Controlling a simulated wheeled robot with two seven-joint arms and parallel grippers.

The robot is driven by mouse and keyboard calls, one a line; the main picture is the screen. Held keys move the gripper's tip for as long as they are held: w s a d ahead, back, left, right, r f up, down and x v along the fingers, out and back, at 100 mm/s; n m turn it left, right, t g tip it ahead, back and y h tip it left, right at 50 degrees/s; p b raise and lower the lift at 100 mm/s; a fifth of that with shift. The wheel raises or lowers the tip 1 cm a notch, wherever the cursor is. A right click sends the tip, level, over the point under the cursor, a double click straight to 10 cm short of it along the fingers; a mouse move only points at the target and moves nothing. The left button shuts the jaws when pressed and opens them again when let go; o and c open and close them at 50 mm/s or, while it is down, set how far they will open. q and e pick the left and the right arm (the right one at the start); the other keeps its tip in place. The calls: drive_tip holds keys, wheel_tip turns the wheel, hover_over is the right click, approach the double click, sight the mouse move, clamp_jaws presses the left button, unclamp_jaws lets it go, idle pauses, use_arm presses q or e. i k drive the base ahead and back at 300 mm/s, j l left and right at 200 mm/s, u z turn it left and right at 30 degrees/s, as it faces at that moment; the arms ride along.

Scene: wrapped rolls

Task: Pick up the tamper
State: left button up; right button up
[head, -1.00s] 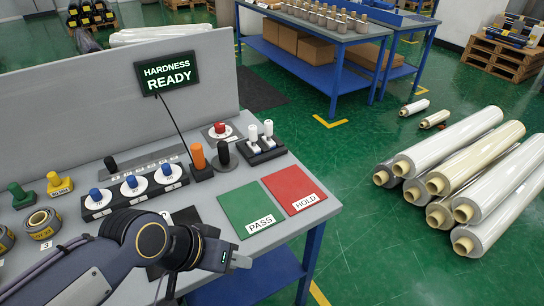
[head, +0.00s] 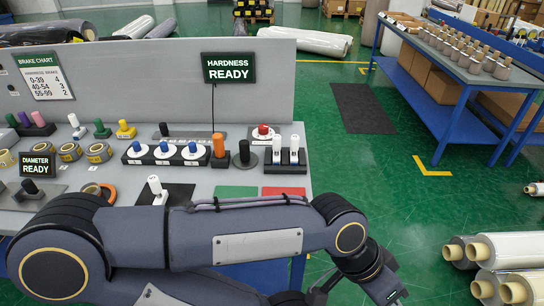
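I cannot tell for certain which tool is the tamper. A black knobbed tool (head: 243,155) stands upright on the grey bench beside an orange-handled piece (head: 219,148). Another black-knobbed tool (head: 30,189) stands at the left, and a white-topped one (head: 156,188) stands on a dark pad. Two white-handled pieces (head: 285,151) stand in a black holder at the right. My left arm crosses the lower picture in front of the bench. Its fingers are not visible; the wrist end runs to the bottom edge at the right. My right gripper is not seen.
A grey panel (head: 150,80) backs the bench, with a HARDNESS READY display (head: 229,68). A row of blue-knobbed dials (head: 166,151) sits before it. Green and red pads lie partly behind my arm. Wrapped rolls (head: 510,255) lie on the floor at right.

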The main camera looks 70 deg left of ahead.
sight(246, 160)
drive_tip(key=i+u, duration=0.4)
drive_tip(key=i+l+u, duration=0.2)
drive_tip(key=i+u, duration=0.4)
drive_tip(key=u, duration=0.3)
drive_tip(key=i+u, duration=0.15)
drive_tip(key=u, duration=0.3)
drive_tip(key=i+u, duration=0.15)
drive_tip(key=u, duration=0.3)
drive_tip(key=i+l+u, duration=0.1)
drive_tip(key=u, duration=0.35)
drive_tip(key=i+l+u, duration=0.1)
drive_tip(key=l+u, duration=0.15)
drive_tip(key=u, duration=0.2)
drive_tip(key=i+l+u, duration=0.1)
drive_tip(key=u, duration=0.35)
drive_tip(key=i+l+u, duration=0.2)
drive_tip(key=u, duration=0.25)
drive_tip(key=i+l+u, duration=0.15)
drive_tip(key=u, duration=0.35)
drive_tip(key=i+l+u, duration=0.1)
drive_tip(key=l+u, duration=0.55)
drive_tip(key=u, duration=0.25)
drive_tip(key=l+u, duration=0.45)
drive_tip(key=j, duration=0.1)
